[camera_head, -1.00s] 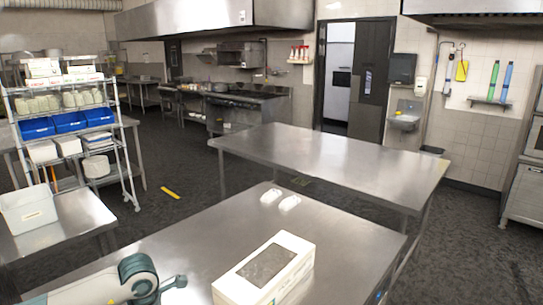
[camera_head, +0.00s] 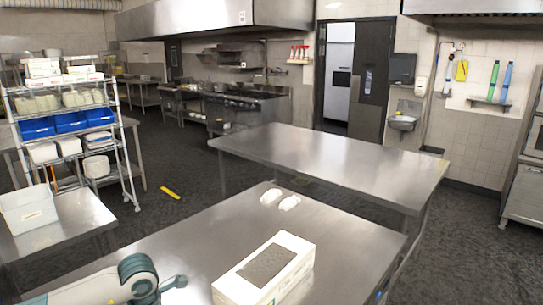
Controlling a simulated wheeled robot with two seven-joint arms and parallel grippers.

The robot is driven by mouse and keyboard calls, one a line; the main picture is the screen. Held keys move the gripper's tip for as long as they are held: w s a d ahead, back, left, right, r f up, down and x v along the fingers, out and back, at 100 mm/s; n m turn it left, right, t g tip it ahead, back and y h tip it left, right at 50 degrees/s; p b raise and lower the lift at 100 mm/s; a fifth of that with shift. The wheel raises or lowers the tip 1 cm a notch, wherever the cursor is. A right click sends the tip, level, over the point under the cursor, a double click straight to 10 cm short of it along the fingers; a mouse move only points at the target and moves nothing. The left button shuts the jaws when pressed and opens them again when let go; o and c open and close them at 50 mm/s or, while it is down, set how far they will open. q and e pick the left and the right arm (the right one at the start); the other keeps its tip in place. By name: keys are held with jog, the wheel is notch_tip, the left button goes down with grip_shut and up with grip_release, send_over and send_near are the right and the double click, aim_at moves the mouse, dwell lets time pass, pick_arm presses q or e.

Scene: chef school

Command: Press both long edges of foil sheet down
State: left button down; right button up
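A white box (camera_head: 240,288) with a dark grey rectangular panel (camera_head: 268,264) on its top stands at the front of the near steel table (camera_head: 190,237). Faint lettering shows on its side. I cannot tell whether the grey panel is a foil sheet, and no loose foil sheet is clearly seen. Part of my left arm, white with teal joints, comes in at the bottom left, to the left of the box and apart from it. Its gripper fingers are not visible. My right gripper is not in view.
Two small white objects (camera_head: 271,196) (camera_head: 289,202) lie near the table's far corner. A second steel table (camera_head: 330,160) stands behind. At left are a wire rack (camera_head: 65,105) and a white bin (camera_head: 28,208) on a side table. The near table's middle is clear.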

pick_arm(q)
jog(key=shift+f, duration=0.3)
dwell(0.4)
jog(key=shift+f+b, duration=0.35)
jog(key=shift+b, duration=0.25)
dwell(0.5)
jog(key=shift+s+f+b, duration=0.1)
jog(key=shift+f+b, duration=0.05)
jog(key=shift+b, duration=0.2)
dwell(1.9)
jog(key=shift+r+p, duration=0.35)
jog(key=shift+r, duration=0.55)
notch_tip(320, 180, up, 6)
jog(key=shift+f+p, duration=0.25)
jog(key=shift+p, duration=0.7)
